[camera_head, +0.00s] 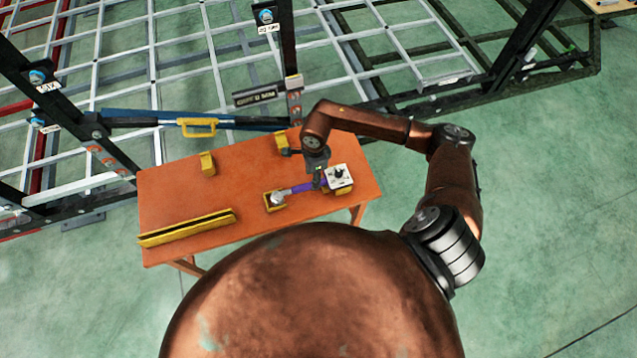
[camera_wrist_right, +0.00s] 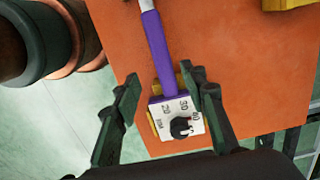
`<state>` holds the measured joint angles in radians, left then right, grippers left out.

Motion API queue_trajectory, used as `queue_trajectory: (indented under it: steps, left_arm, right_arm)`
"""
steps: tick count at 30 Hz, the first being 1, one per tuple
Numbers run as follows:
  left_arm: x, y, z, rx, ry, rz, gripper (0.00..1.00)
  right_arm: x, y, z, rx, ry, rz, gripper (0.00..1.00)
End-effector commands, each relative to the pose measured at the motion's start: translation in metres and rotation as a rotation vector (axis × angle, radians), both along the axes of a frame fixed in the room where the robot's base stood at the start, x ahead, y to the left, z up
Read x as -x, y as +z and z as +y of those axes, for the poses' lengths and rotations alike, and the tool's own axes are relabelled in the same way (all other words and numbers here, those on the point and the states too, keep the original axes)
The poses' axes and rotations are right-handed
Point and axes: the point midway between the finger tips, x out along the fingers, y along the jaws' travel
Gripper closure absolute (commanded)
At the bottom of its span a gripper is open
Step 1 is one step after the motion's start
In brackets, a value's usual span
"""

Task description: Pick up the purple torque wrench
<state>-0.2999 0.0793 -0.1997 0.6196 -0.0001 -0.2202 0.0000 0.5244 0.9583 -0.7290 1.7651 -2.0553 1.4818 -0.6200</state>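The torque wrench (camera_head: 301,188) has a purple handle, a silver head and a white dial block (camera_head: 339,178) at its right end. It lies on yellow holders on the orange table (camera_head: 240,185). The head rests at the left holder (camera_head: 274,203). My right gripper (camera_head: 318,182) is over the handle near the dial block. In the right wrist view, the right gripper's fingers (camera_wrist_right: 165,84) are apart, one on each side of the wrench (camera_wrist_right: 158,55). Gaps show between fingers and wrench. My left gripper is not in view.
A long yellow-edged tray (camera_head: 187,228) lies at the table's front left. Small yellow holders stand at the back left (camera_head: 207,163) and back middle (camera_head: 281,142). The metal chassis frame (camera_head: 110,122) stands close behind the table. The table's middle is mostly clear.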

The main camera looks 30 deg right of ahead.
Motion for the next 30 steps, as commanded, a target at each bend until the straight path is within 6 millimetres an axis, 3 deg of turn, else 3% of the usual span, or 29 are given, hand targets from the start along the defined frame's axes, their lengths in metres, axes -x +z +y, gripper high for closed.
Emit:
queue_trajectory:
  steps: [4, 21, 30]
  left_arm:
    - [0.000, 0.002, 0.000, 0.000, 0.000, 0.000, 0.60]
    - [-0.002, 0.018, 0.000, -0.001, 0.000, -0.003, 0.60]
    - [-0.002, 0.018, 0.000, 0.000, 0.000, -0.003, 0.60]
  right_arm:
    - [-0.001, -0.009, -0.017, 0.057, 0.007, 0.011, 0.61]
    - [-0.001, -0.075, -0.014, 0.052, 0.006, 0.009, 0.61]
    - [-0.001, -0.078, -0.014, 0.054, 0.006, 0.008, 0.64]
